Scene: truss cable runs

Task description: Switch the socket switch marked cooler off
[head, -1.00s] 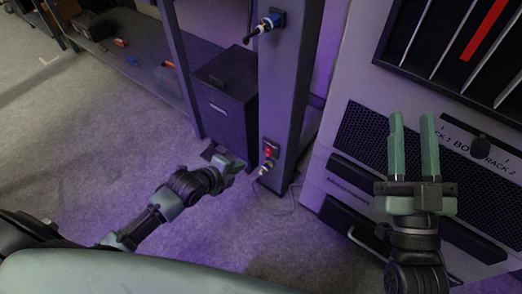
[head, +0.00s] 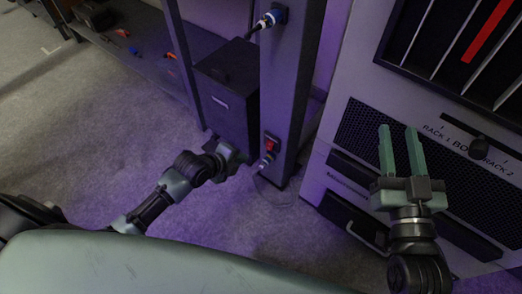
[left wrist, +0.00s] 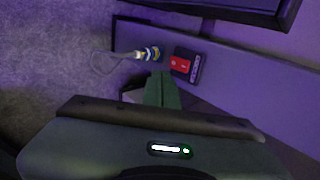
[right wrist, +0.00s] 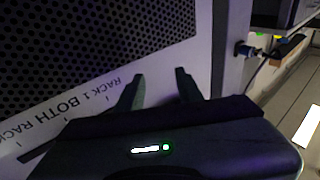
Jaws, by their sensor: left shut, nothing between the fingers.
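The red rocker switch (head: 270,146) sits low on the dark upright post (head: 286,90), above a socket with a plug (head: 266,160). In the left wrist view the red switch (left wrist: 181,65) has a small label plate (left wrist: 196,69) beside it, whose lettering is too small to read. My left gripper (head: 247,158) is shut and empty, its tips just left of the switch and plug. In the left wrist view its fingers (left wrist: 162,84) end close to the switch, apparently short of it. My right gripper (head: 400,130) is open and empty in front of the rack panel.
A blue connector (head: 272,18) with a cable is higher on the post. A dark box (head: 228,88) stands behind to the left. A rack cabinet has a selector knob (head: 479,148) and a drawer handle (head: 366,240). A thin cable (left wrist: 100,62) loops from the plug.

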